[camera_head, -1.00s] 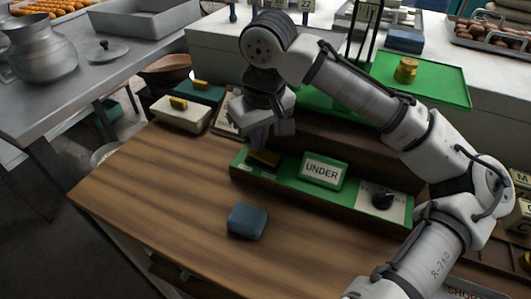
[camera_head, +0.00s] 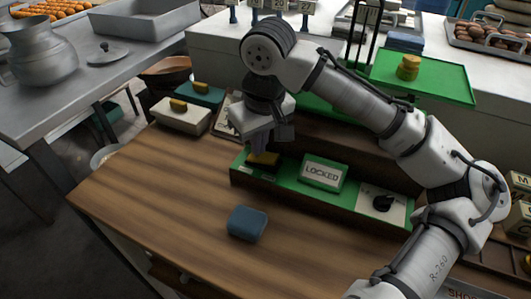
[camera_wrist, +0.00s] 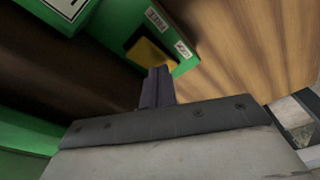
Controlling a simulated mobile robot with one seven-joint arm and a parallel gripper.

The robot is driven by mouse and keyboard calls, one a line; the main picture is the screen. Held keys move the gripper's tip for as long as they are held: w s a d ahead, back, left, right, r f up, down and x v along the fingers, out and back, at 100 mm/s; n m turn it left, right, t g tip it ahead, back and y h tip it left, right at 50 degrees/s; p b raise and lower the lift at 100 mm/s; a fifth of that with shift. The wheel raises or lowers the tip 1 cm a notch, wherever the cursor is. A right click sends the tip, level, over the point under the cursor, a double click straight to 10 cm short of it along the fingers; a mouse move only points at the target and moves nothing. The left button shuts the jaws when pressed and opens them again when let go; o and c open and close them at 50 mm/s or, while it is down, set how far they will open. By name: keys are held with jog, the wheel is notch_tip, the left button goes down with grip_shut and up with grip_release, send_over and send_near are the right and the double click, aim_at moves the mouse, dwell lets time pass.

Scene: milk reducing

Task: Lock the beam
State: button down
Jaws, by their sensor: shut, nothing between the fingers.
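The green control panel (camera_head: 288,180) lies along the back of the wooden table in the head view. Its sign (camera_head: 323,173) reads LOCKED. A yellow lever or switch (camera_head: 263,158) sits at the panel's left end; it also shows in the wrist view (camera_wrist: 150,55), partly in a dark recess between two small labels. A black knob (camera_head: 383,203) is at the panel's right end. My gripper (camera_head: 259,143) is shut and empty just above and beside the yellow switch, its fingers (camera_wrist: 157,88) pointing toward it. I cannot tell whether they touch it.
A blue block (camera_head: 247,223) lies on the wooden table (camera_head: 150,200) in front of the panel. Boxes with yellow handles (camera_head: 182,115) stand at the back left. A green tray (camera_head: 430,85) with yellow weights is behind my arm. The table's front left is clear.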

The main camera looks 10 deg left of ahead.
notch_tip(320, 180, up, 7)
jog(key=p, duration=0.6)
jog(key=shift+f, duration=0.15)
jog(key=shift+f, duration=0.1)
